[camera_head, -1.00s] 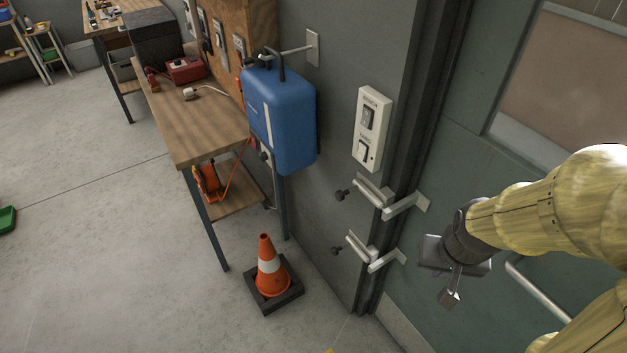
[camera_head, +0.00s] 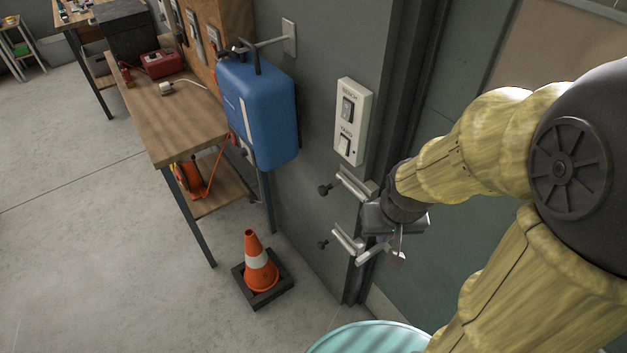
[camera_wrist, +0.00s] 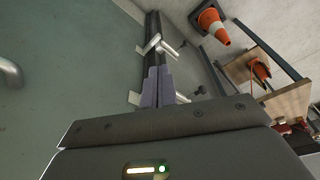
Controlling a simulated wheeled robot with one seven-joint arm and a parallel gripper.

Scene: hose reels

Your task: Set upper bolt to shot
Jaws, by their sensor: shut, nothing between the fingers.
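The upper bolt (camera_head: 356,187) is a pale metal bar and bracket on the grey wall beside the door frame, with a dark knob at its left end. My gripper (camera_head: 396,258) is in front of the frame, just right of the bolt, and hides its door-side part. The lower bolt (camera_head: 347,241) sits below, and shows beyond my fingers in the wrist view (camera_wrist: 154,46). In the wrist view my fingers (camera_wrist: 158,76) are shut and empty. Pale pieces of the upper bolt (camera_wrist: 182,98) show on both sides of them. Contact cannot be told.
A white switch panel (camera_head: 351,122) is above the bolts. A blue hose reel (camera_head: 262,112) hangs on the wall to the left. An orange cone (camera_head: 260,265) stands on the floor near a wooden bench (camera_head: 165,120). A teal round top (camera_head: 365,341) is at the bottom edge.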

